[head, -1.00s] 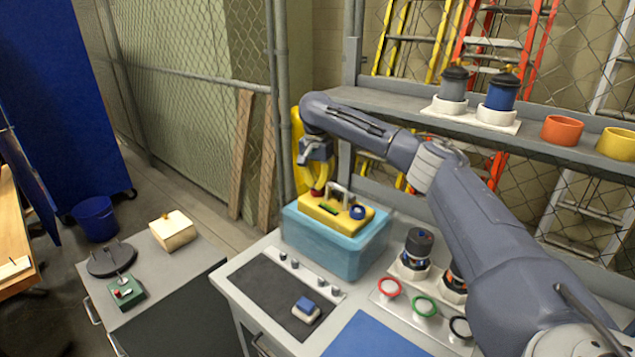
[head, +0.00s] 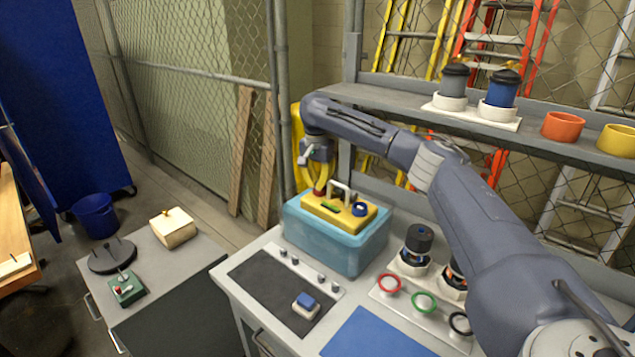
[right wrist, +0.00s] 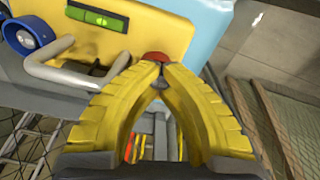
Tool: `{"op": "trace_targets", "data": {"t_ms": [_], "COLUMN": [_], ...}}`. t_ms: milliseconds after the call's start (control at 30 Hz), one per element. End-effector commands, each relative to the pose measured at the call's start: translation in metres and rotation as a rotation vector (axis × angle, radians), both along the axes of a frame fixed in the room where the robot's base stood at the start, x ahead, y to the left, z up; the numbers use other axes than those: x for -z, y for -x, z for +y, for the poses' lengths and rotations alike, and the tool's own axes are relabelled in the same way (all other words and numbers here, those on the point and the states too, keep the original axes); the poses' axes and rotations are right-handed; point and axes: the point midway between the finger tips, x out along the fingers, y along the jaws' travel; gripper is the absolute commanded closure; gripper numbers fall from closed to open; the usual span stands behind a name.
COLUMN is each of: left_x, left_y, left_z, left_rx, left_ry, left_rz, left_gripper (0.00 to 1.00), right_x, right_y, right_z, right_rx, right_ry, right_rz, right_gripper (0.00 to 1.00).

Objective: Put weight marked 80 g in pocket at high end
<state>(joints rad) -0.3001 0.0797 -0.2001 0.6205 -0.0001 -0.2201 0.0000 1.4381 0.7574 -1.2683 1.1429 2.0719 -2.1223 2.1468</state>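The yellow float (head: 335,221) sits in the blue tank (head: 325,246) on the bench. A green level (right wrist: 98,19), a bent handle (right wrist: 75,62) and a blue ring-shaped pocket (right wrist: 30,34) are on it. My right gripper (right wrist: 158,72) is over the float's left end in the head view (head: 319,192). Its yellow fingertips close on a small grey weight (right wrist: 160,81), mostly hidden between them. A red pocket (right wrist: 153,56) shows just beyond the tips. I cannot read the weight's mark or tell whether it is inside the pocket. My left gripper is out of view.
Several small silver weights (head: 320,279) stand on a strip in front of the tank, with a gap among them. A blue-topped block (head: 306,303) lies on the dark mat. Coloured rings (head: 424,302) and a dark-capped thruster (head: 417,242) are to the right.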

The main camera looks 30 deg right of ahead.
Motion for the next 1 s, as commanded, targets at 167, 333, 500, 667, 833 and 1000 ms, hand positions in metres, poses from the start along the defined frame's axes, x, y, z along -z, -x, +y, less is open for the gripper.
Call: {"op": "trace_targets", "data": {"t_ms": [167,333,500,667,833,1000], "left_x": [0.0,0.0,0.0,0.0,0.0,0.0], "left_y": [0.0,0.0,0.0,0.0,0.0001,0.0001], "left_z": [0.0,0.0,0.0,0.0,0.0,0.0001], "left_rx": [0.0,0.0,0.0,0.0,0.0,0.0], "left_ry": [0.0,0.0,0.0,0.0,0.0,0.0], "left_rz": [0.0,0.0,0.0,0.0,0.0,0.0], "left_gripper": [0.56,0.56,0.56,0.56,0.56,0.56], "right_x": [0.0047,0.007,0.007,0.007,0.0069,0.0069], "right_y": [0.0012,0.0014,0.0015,0.0014,0.0014,0.0014], "right_z": [-0.0008,-0.001,-0.0011,-0.0012,-0.0012,-0.0013], "right_rx": [-0.001,-0.001,-0.001,-0.001,0.0,0.0], "right_ry": [0.001,0.001,0.001,0.0,0.0,0.0], "right_rz": [0.001,0.001,0.001,0.0,0.0,0.001], "right_gripper": [1.0,1.0,1.0,1.0,0.83,0.69]}}
